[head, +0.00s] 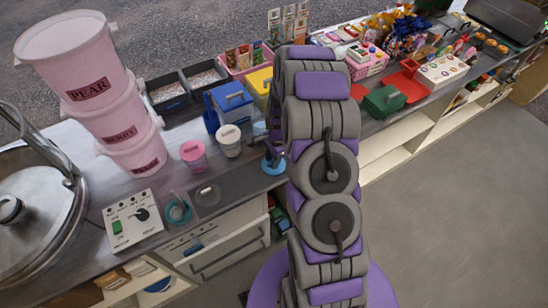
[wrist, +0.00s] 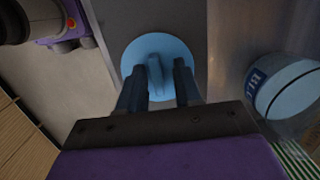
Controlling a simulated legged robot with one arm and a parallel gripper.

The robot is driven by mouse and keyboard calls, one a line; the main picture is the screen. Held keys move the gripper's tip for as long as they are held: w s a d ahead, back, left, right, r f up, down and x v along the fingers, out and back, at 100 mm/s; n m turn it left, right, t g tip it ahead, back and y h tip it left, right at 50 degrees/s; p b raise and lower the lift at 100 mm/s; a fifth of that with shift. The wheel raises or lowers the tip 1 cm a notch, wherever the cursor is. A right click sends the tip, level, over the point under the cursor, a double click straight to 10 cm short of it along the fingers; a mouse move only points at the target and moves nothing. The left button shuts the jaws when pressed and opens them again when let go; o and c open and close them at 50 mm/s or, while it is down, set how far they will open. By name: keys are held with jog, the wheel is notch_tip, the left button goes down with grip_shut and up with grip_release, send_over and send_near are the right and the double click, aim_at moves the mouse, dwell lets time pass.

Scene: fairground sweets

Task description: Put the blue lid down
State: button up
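The blue lid (wrist: 161,45) is a light blue disc with an upright grip on top. It lies over a dark grey strip of the counter in the wrist view. In the head view the blue lid (head: 273,165) shows at the counter's front edge, partly hidden by my arm. My gripper (wrist: 158,68) is over the lid, its two dark fingers on either side of the grip. A gap shows between the grip and the right finger, so the fingers look open. Whether the lid's underside touches the counter is hidden.
A white tub (head: 229,141) and a pink tub (head: 193,155) stand left of the lid in the head view. The floor (head: 450,220) is clear.

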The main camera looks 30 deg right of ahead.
jog(key=shift+d, duration=0.15)
jog(key=shift+d, duration=0.15)
notch_tip(320, 180, up, 12)
jog(key=d+p, duration=0.1)
jog(key=p, duration=0.1)
jog(key=s+a+r+n, duration=0.4)
jog(key=s+a+r, duration=0.1)
jog(key=r, duration=0.3)
jog(key=s+a+r+n+g, duration=0.1)
jog(key=s+a+r+n, duration=0.7)
jog(key=s, duration=0.4)
jog(key=s+a+r+n, duration=0.1)
jog(key=s+r+n, duration=0.1)
jog(key=s, duration=0.5)
jog(key=s+a+r+n+h, duration=0.1)
jog(key=s+r+n, duration=0.1)
jog(key=s, duration=0.6)
jog(key=shift+n+g+h, duration=0.3)
jog(key=shift+n+g, duration=0.1)
jog(key=shift+n, duration=0.4)
